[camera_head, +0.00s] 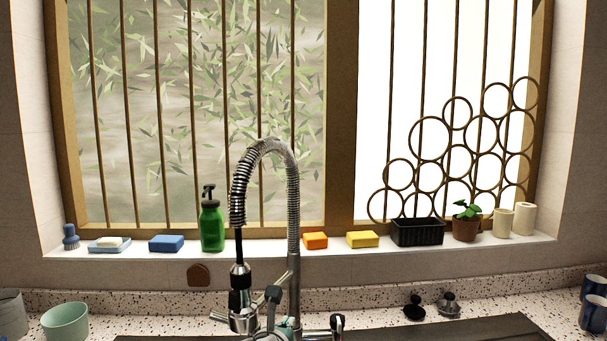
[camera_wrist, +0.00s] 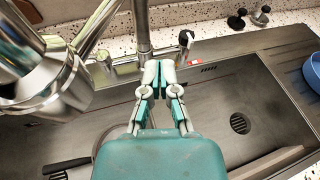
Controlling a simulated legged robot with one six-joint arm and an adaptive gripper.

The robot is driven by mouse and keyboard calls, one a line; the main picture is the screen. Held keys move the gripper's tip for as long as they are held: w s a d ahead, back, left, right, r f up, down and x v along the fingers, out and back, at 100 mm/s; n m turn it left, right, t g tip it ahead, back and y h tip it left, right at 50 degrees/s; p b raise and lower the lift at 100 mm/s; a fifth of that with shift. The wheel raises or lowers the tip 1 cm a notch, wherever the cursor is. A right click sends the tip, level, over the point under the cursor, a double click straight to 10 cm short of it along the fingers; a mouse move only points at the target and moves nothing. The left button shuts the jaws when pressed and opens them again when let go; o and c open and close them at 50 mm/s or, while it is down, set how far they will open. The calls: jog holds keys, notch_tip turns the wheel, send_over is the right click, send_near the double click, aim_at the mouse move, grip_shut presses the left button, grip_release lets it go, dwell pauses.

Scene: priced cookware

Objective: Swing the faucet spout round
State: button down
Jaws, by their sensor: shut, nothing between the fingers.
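The faucet (camera_head: 293,210) has a tall metal column and a coiled spring spout that arches to the left. Its spray head (camera_head: 240,300) hangs at the left of the column; in the wrist view the large metal spray head (camera_wrist: 45,88) fills the left side. My gripper (camera_wrist: 160,68) is shut and empty, its fingertips close to the lower faucet column (camera_wrist: 142,25). I cannot tell whether they touch it. In the head view, a little of my gripper (camera_head: 284,324) shows low by the faucet, partly hidden behind its parts.
The dark sink (camera_wrist: 205,112) lies below, with a drain at right. A blue bowl (camera_wrist: 312,72) is at the right edge. The sill holds a green soap bottle (camera_head: 212,228), sponges, a black basket (camera_head: 417,232) and a potted plant (camera_head: 466,224).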

jog(key=v, duration=0.7)
dwell(0.3)
jog(key=v, duration=1.2)
jog(key=s+d+f+m+g+h, duration=0.1)
jog(key=d+f+m+g, duration=0.2)
jog(key=d+m, duration=0.35)
jog(key=s+d+f+m+g, duration=0.2)
jog(key=d+m+g, duration=0.2)
jog(key=d+m, duration=0.3)
jog(key=s+d+f+m+g+y, duration=0.1)
jog(key=s+d+m+y, duration=0.1)
jog(key=m, duration=0.8)
jog(key=s+d+f+m+g+y, duration=0.1)
jog(key=s+d+f+m+y, duration=0.1)
jog(key=m, duration=0.8)
jog(key=s+d+y, duration=0.1)
jog(key=s+d, duration=0.1)
jog(key=s, duration=0.1)
jog(key=shift+s+f, duration=0.2)
jog(key=shift+f, duration=0.05)
